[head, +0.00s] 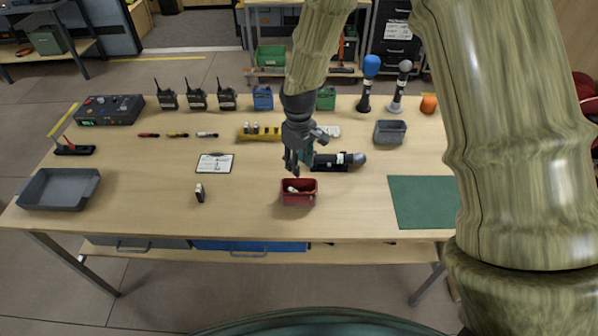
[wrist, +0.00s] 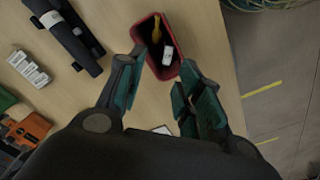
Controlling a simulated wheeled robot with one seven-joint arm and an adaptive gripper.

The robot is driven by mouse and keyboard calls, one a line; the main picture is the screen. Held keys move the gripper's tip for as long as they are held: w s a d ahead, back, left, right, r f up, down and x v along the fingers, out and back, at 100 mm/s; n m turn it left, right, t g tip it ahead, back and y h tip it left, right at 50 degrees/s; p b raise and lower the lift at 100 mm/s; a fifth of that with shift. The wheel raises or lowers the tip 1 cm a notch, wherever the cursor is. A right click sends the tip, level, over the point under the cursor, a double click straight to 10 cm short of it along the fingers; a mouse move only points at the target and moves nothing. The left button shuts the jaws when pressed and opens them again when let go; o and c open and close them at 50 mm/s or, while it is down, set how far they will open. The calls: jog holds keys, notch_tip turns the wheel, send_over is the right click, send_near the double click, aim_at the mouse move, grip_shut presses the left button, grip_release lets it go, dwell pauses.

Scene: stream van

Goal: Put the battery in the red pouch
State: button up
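The red pouch (head: 299,203) sits near the front edge of the table, open at the top. In the wrist view the pouch (wrist: 146,28) lies just beyond my fingertips. A small white block (wrist: 167,55) with a dark mark, which looks like the battery, lies inside it beside a yellow item (wrist: 156,29). My gripper (head: 292,168) hangs above and slightly behind the pouch. In the wrist view my gripper (wrist: 160,75) has its fingers apart, with nothing seen between them. A small black-and-white object (head: 200,193) stands on the table left of the pouch; I cannot tell what it is.
A black microphone-like item (head: 335,162) lies behind the pouch. A yellow holder (head: 258,136) with several white pieces stands farther back. A grey tray (head: 58,190) is at the left, a grey bin (head: 390,132) at the back right, and a green mat (head: 422,202) at the right.

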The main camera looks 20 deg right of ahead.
jog(key=shift+r+b, duration=0.65)
jog(key=shift+r, duration=1.7)
